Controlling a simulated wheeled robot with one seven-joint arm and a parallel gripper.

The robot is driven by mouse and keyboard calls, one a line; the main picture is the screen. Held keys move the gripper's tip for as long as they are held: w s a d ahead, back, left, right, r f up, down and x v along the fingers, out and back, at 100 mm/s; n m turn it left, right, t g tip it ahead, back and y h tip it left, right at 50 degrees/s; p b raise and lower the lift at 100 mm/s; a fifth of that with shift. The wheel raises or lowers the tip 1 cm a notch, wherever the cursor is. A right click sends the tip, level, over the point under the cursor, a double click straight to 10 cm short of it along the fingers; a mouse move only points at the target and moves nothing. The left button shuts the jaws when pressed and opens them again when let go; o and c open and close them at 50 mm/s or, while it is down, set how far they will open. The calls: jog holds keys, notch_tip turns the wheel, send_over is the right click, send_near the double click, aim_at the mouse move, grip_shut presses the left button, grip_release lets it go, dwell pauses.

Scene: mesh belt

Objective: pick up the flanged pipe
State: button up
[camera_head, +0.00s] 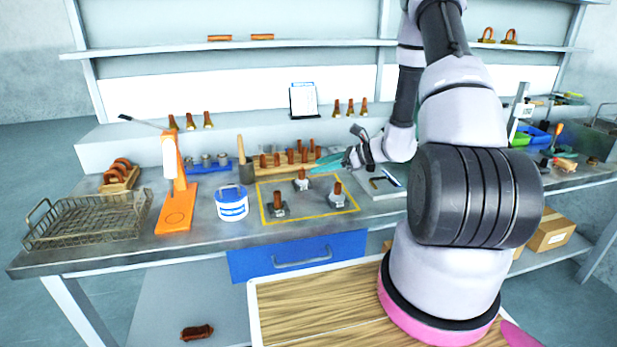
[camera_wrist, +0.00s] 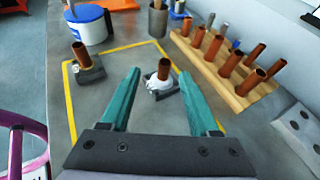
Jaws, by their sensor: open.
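A brown pipe with a pale flange (camera_wrist: 164,72) stands upright on a dark plate inside a yellow outline, between my fingertips in the wrist view. It appears to be the rear pipe (camera_head: 302,176) in the head view. Two similar pipes stand inside the outline, one at front left (camera_head: 278,203) and one at right (camera_head: 337,190). The front-left one also shows in the wrist view (camera_wrist: 81,57). My gripper (camera_wrist: 160,69) has teal fingers, open and empty. In the head view my gripper (camera_head: 325,162) is right of the rear pipe, apparently short of it.
A wooden rack (camera_wrist: 238,97) of several brown pipes stands close behind the outlined area. A white-and-blue bucket (camera_head: 232,205) and an orange stand (camera_head: 178,205) are to its left. A wire basket (camera_head: 85,222) sits at the bench's left end.

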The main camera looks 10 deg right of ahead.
aim_at(294, 181)
jog(key=shift+w+f, duration=0.25)
jog(key=shift+f, duration=0.15)
jog(key=x, duration=1)
jog(key=shift+w+f, duration=0.15)
jog(key=shift+w, duration=0.05)
jog(key=shift+d, duration=0.1)
grip_shut()
dwell(0.7)
